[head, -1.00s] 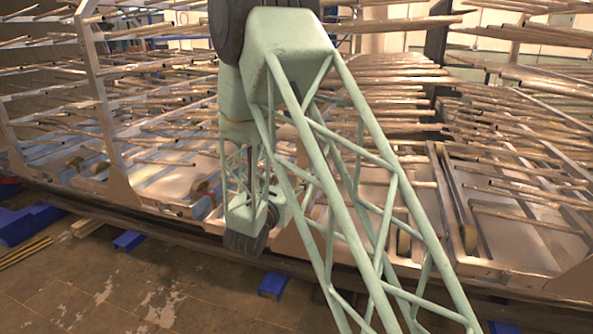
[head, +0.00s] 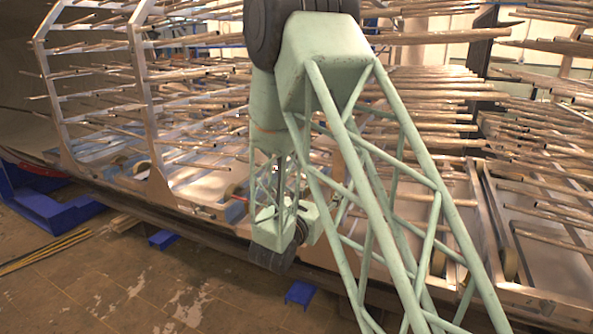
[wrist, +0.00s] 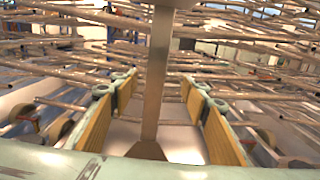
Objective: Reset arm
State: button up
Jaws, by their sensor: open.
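My gripper (wrist: 156,86) shows in the wrist view as two fingers with flat yellow-brown pads, spread wide apart. It is open, with no held object visible. A grey upright bar (wrist: 157,75) stands in the gap between the fingers as seen from the wrist; I cannot tell how far away it is or whether it touches anything. In the head view my pale green lattice arm crosses the middle and bends down in front of the rack. The fingers cannot be made out there.
A metal rack (head: 140,85) with many thin horizontal rods fills the back, close behind my arm. A dark rail (head: 205,240) runs along its foot. Blue blocks (head: 299,293) sit on the brown tiled floor (head: 130,290). The front left floor is mostly clear.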

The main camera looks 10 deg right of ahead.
jog(key=s+d+r+m+g+h, duration=0.25)
jog(key=s+d+r+m, duration=0.2)
jog(key=s+d, duration=0.3)
jog(key=s+d+r+m+g+h, duration=0.2)
jog(key=s+d+r+m+g, duration=0.2)
jog(key=s+d+r, duration=0.3)
jog(key=s+d+r+m+g+y, duration=0.1)
jog(key=s+d+m+g, duration=0.25)
jog(key=s, duration=0.55)
jog(key=s+d+m+g, duration=0.3)
jog(key=s+d+m, duration=0.15)
jog(key=s, duration=0.45)
jog(key=s+a+f+m+g+y, duration=0.1)
jog(key=s+a+m+y, duration=0.2)
jog(key=s, duration=0.6)
jog(key=s+a+f+m+g+y, duration=0.1)
jog(key=s+a+m+y, duration=0.2)
jog(key=s, duration=0.6)
jog(key=s+a+r+m+t+y, duration=0.1)
jog(key=s+a+m+t+y, duration=0.1)
jog(key=a, duration=0.5)
jog(key=s+a+r+m+t+y, duration=0.1)
jog(key=s+a+m+y, duration=0.4)
jog(key=s+a, duration=0.1)
jog(key=shift+a+r+t, duration=0.25)
jog(key=shift+a+t, duration=0.15)
jog(key=shift+a, duration=0.35)
